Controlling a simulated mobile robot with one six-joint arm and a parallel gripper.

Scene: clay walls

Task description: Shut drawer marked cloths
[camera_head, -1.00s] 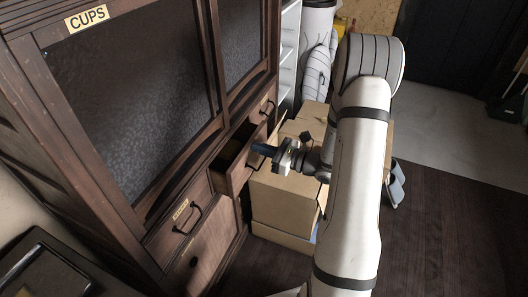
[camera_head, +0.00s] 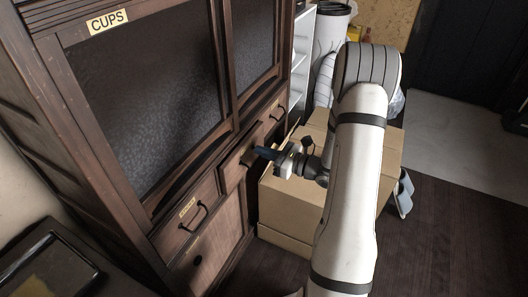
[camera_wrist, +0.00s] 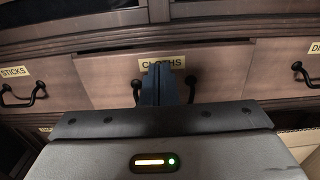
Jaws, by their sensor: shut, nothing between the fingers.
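The drawer marked CLOTHS (camera_wrist: 110,75) is in the middle of the wrist view, with its yellow label (camera_wrist: 162,62) above a dark handle (camera_wrist: 191,88). Its front appears to stand slightly proud of the drawers beside it. In the head view, this drawer front (camera_head: 232,174) is almost level with the dark wooden cabinet, and no interior shows. My gripper (camera_head: 262,152) is shut and empty, with its fingertips at the drawer front. In the wrist view, my gripper's fingers (camera_wrist: 160,86) cover the middle of the handle and part of the label; contact is hard to confirm.
A drawer marked STICKS (camera_wrist: 15,88) is on the left, and another drawer (camera_wrist: 308,65) with a partly cut-off label is on the right. Cardboard boxes (camera_head: 285,205) stand close below my gripper. A dark tray (camera_head: 50,268) lies at lower left.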

